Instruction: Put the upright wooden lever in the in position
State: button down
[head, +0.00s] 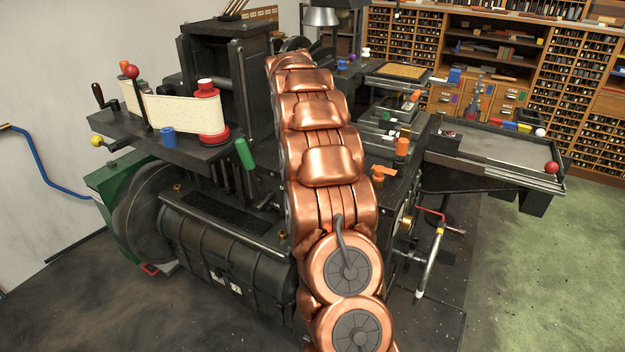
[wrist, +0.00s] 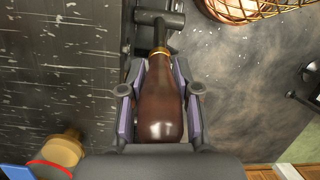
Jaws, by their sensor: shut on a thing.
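The wooden lever (wrist: 161,105) shows in the wrist view as a dark brown, glossy handle with a brass collar, joined to a black metal rod at the top. My gripper (wrist: 160,90) has one finger on each side of the handle and is shut on it. In the head view my copper-coloured arm crosses the middle of the picture and hides the gripper and the lever. I cannot tell from these frames which position the lever is in.
A paper roll with a red spool (head: 209,115) and a green handle (head: 245,153) are left of my arm. A tray (head: 500,150) juts out right. A brass knob (wrist: 62,150) is lower left of the gripper. Open floor (head: 540,260) lies right.

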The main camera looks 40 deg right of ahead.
jog(key=shift+w+a+f, duration=0.1)
jog(key=c, duration=0.8)
grip_release()
jog(key=shift+c, duration=0.2)
